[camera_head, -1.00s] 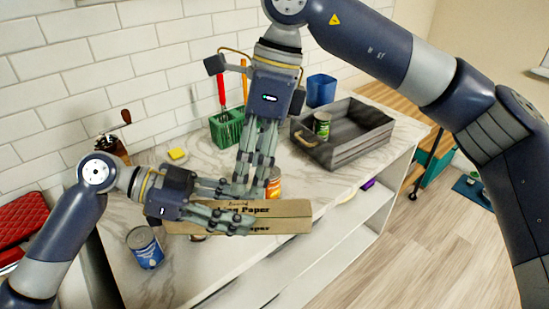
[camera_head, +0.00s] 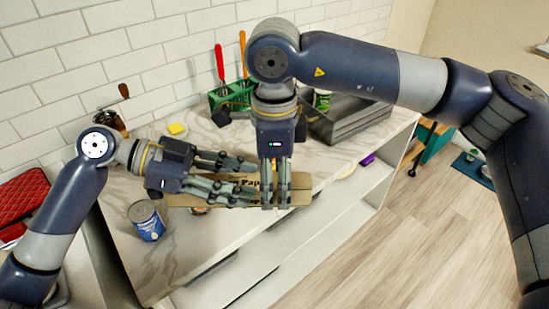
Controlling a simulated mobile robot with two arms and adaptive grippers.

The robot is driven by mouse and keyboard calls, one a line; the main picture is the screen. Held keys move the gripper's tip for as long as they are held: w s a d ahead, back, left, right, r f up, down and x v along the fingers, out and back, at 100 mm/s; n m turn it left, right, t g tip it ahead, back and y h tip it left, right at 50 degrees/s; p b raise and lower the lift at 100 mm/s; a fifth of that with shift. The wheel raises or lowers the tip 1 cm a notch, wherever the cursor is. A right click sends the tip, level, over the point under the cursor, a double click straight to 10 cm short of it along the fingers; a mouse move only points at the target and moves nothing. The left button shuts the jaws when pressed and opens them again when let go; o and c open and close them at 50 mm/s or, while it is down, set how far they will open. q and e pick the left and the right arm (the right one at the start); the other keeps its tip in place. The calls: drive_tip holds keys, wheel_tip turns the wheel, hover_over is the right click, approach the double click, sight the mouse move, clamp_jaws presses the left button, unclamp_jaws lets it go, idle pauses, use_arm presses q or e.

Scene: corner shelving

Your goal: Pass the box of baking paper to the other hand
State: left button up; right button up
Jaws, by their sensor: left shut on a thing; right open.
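The box of baking paper (camera_head: 300,188) is a long brown carton with dark lettering, held level above the front edge of the marble counter. My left gripper (camera_head: 245,190) comes in from the left and is shut on the box, its fingers covering the left and middle part. My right gripper (camera_head: 275,200) points down from above, with its fingers over the box just right of the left fingertips. It is open. Whether its fingers touch the box cannot be told.
A blue-labelled can (camera_head: 147,221) stands at the counter's front left. A grey wooden crate (camera_head: 350,120) holding a green can (camera_head: 322,99) and a green utensil holder (camera_head: 232,96) stand behind. A yellow sponge (camera_head: 177,129) lies near the wall. Bare marble (camera_head: 130,185) shows at left.

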drive_tip(key=shift+f, duration=0.7)
drive_tip(key=c, duration=1.3)
use_arm(q)
drive_tip(key=o, duration=1.3)
